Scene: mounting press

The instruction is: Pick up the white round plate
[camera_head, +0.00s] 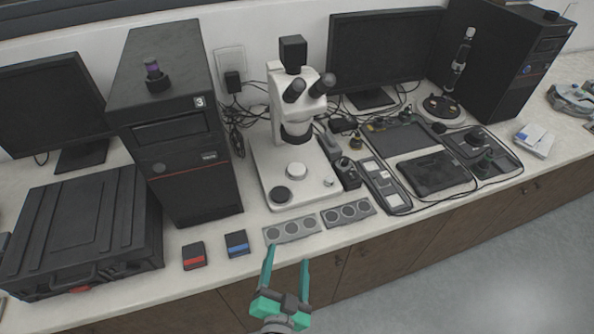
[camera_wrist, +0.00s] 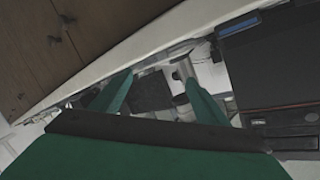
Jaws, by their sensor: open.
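A small white round piece (camera_head: 296,172) lies on the white base of the microscope (camera_head: 262,178), below its lens. It is the only white round plate-like thing I can make out. A dark round disc (camera_head: 280,195) sits in front of it on the same base. My gripper (camera_head: 287,255) is open and empty, with green fingers, in front of the counter's front edge and well apart from the white piece. In the wrist view my gripper (camera_wrist: 155,85) shows its two fingers spread apart. I cannot make out the white piece there.
Two grey strips with round wells (camera_head: 292,229) (camera_head: 348,212) lie along the front of the counter. Red-marked (camera_head: 194,257) and blue-marked (camera_head: 237,243) small boxes lie left of them. A black computer tower (camera_head: 185,125) stands left of the microscope, and trays (camera_head: 385,190) lie right.

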